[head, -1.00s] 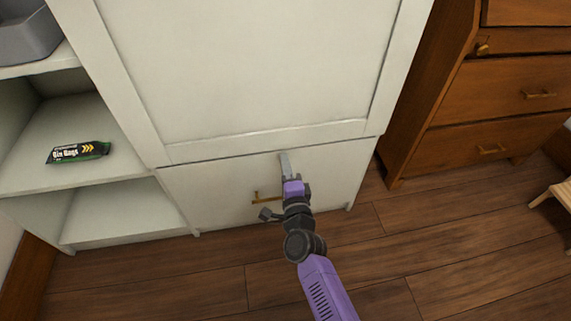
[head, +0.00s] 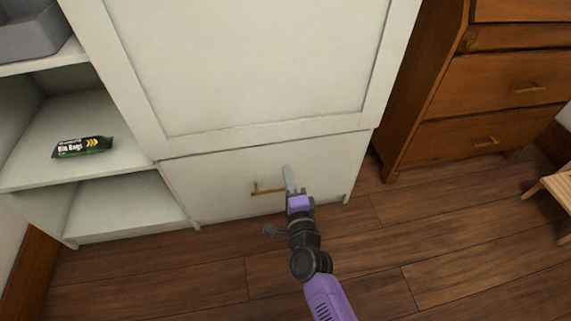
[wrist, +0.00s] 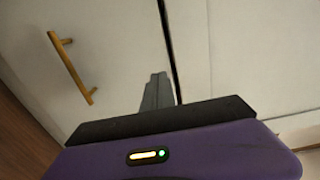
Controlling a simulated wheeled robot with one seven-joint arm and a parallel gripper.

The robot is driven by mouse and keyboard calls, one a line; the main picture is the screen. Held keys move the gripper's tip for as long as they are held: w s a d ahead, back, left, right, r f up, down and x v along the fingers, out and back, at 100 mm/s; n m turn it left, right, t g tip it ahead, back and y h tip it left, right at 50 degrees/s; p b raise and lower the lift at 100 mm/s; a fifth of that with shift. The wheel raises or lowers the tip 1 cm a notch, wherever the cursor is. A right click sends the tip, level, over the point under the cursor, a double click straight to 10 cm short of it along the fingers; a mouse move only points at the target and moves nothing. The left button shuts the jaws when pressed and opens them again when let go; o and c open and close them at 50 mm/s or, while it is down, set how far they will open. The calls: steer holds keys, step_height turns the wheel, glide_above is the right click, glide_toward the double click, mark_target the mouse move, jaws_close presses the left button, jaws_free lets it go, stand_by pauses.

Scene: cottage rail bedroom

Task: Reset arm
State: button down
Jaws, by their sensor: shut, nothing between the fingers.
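My gripper (head: 288,178) is shut and empty in the head view, in front of the white cabinet's lower drawer (head: 225,178). Its fingers point up toward the drawer front, just right of the brass handle (head: 268,189). In the wrist view the closed grey fingers (wrist: 156,92) stand near the dark gap at the drawer's edge, and the brass handle (wrist: 72,66) is to their left, apart from them. The drawer looks closed. I cannot tell whether the fingertips touch the drawer front.
Open white shelves (head: 110,205) at the left hold a black pack of bin bags (head: 82,147) and a grey bin (head: 30,30). A brown wooden dresser (head: 470,130) stands at the right, with a light wooden stool (head: 555,190) near it. The wooden floor (head: 220,270) in front is clear.

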steer(key=p+v, duration=0.1)
steer(key=v, duration=0.6)
steer(key=s+d+r+n+g+h, duration=0.15)
steer(key=s+d+r+n, duration=0.45)
steer(key=s, duration=0.7)
steer(key=s+d+r+n+h+p, duration=0.1)
steer(key=s+d+r+n+h, duration=0.2)
steer(key=s+d, duration=0.75)
steer(key=s+d+r+n+g+h, duration=0.1)
steer(key=s+d+r+n, duration=0.45)
steer(key=s, duration=0.95)
step_height(320, 180, up, 30)
steer(key=p, duration=3)
steer(key=shift+a, duration=0.4)
